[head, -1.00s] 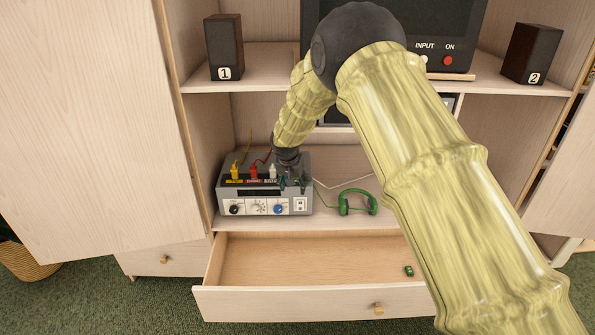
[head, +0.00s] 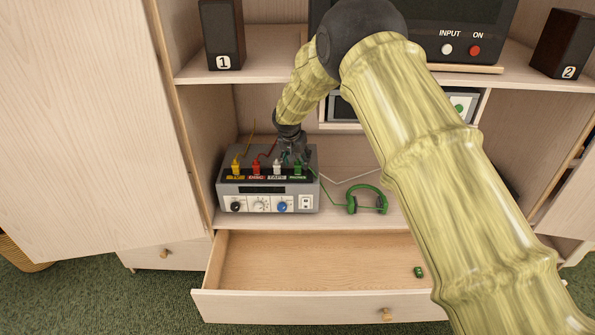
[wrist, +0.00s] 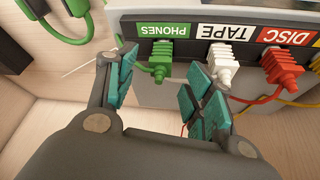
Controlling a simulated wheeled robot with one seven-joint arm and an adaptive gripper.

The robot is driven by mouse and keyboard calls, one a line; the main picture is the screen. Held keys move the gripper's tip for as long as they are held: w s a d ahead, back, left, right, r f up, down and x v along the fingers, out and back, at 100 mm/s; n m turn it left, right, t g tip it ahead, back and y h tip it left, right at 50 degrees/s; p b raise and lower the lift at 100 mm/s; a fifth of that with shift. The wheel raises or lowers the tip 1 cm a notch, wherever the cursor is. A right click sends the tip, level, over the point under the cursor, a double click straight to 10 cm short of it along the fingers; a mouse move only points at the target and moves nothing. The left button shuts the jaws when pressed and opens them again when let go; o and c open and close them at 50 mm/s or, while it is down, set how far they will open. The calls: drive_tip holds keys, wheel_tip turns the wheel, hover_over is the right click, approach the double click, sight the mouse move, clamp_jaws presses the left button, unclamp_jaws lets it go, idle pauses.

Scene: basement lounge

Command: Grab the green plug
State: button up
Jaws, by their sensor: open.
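The green plug (head: 297,168) sits in the rightmost socket of the grey amplifier (head: 245,190), above the PHONES label. In the wrist view the green plug (wrist: 160,55) shows upside down, with its green cable trailing off. My gripper (wrist: 162,88) is open and empty. Its teal-padded fingers are spread, and the plug appears beyond the gap between them, nearer the left finger. The fingers seem apart from the plug. In the head view my gripper (head: 292,153) is just behind and above the row of plugs, its fingertips partly hidden.
White (wrist: 222,63), red (wrist: 280,66) and yellow (head: 236,166) plugs stand in a row beside the green one. Green headphones (head: 367,199) lie right of the amplifier. A small green object (head: 419,271) lies in the open drawer (head: 310,262) below. Cabinet walls enclose the shelf.

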sight(298, 164)
drive_tip(key=shift+p+x, duration=0.3)
drive_tip(key=shift+x, duration=1.65)
drive_tip(key=c, duration=1.1)
